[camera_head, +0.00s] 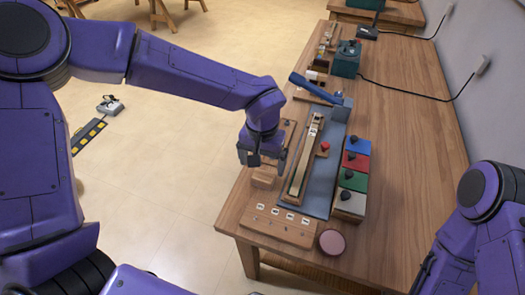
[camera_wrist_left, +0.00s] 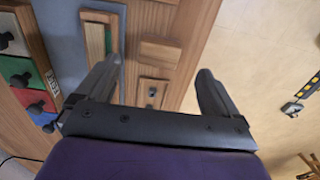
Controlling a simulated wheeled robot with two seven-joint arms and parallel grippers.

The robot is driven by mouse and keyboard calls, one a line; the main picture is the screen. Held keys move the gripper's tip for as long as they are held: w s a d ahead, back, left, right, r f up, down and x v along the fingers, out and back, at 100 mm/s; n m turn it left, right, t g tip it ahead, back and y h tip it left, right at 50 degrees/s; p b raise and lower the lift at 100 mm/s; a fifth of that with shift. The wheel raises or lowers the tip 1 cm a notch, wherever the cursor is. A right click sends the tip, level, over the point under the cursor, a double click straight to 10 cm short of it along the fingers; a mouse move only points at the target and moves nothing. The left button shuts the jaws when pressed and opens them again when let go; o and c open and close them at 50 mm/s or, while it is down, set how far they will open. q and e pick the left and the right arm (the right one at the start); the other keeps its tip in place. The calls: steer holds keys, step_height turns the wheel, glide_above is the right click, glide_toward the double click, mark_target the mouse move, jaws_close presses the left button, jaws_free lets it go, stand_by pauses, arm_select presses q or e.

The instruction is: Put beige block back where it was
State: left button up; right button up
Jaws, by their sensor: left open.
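My left gripper (camera_head: 258,158) is over the left edge of the table, above a small beige wooden block (camera_head: 264,179). In the left wrist view my left gripper (camera_wrist_left: 156,85) is open, with its two fingers wide apart and nothing between them. The beige block (camera_wrist_left: 161,50) shows beyond the fingertips in that view, apart from them. A wooden plate with a dark knob (camera_wrist_left: 151,93) lies nearer the gripper's base. My right arm enters the head view at lower right; its gripper is not visible.
A long wooden frame (camera_head: 302,165) lies on a blue-grey board (camera_head: 320,200) beside my left gripper. Blue, red, green and white boxes with knobs (camera_head: 353,178) stand right of it. A labelled wooden strip (camera_head: 280,226) and a pink disc (camera_head: 332,242) are near the front. The table's right side is clear.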

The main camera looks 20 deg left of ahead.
mark_target(262, 178)
arm_select(q)
step_height(262, 178, up, 5)
steer(key=shift+f, duration=0.1)
stand_by(0.4)
